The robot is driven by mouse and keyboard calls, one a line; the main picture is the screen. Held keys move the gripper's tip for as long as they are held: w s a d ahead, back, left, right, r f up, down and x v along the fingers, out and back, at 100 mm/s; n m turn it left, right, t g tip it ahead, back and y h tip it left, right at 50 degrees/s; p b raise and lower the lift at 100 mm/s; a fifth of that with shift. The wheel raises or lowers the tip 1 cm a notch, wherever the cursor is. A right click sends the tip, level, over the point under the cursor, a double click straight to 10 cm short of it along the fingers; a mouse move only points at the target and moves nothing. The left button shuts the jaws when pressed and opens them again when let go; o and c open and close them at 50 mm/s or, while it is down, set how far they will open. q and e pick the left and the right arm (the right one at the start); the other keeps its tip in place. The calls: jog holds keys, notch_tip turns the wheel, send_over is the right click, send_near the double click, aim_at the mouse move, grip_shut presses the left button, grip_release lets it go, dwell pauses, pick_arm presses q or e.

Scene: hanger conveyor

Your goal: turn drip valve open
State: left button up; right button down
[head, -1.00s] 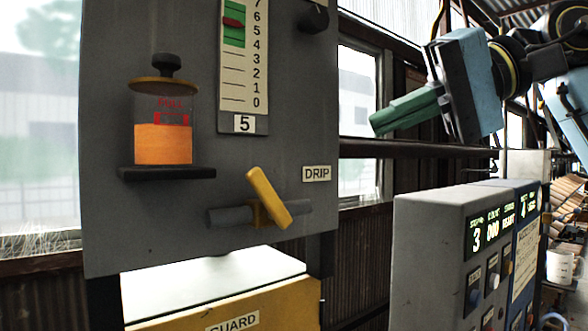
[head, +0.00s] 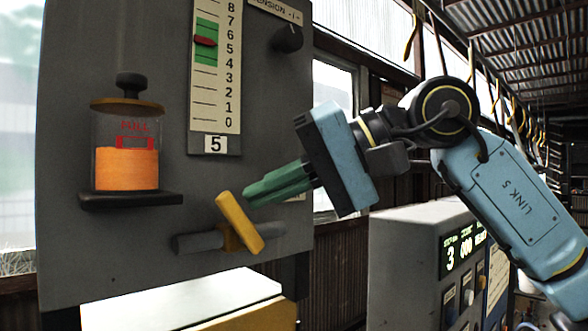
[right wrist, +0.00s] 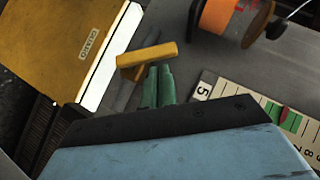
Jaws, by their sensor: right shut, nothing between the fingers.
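The drip valve's yellow handle (head: 239,222) sits tilted across a grey horizontal pipe (head: 198,242) low on the grey panel. The handle also shows in the right wrist view (right wrist: 147,58). My right gripper (head: 250,199) is shut and empty, its green fingers together, with their tips close to the right side of the handle. In the right wrist view the fingertips (right wrist: 158,72) lie right by the handle; I cannot tell whether they touch. The DRIP label is mostly hidden behind the gripper. My left gripper is not in view.
On the grey panel (head: 70,240) a jar of orange fluid (head: 127,168) stands on a dark shelf, left of a scale (head: 215,85) and above the valve. A black knob (head: 287,39) is at upper right. A grey control box (head: 410,255) stands below my right arm.

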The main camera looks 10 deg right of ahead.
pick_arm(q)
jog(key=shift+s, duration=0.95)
pick_arm(e)
jog(key=shift+s+a+f, duration=0.1)
jog(key=shift+s+a, duration=0.05)
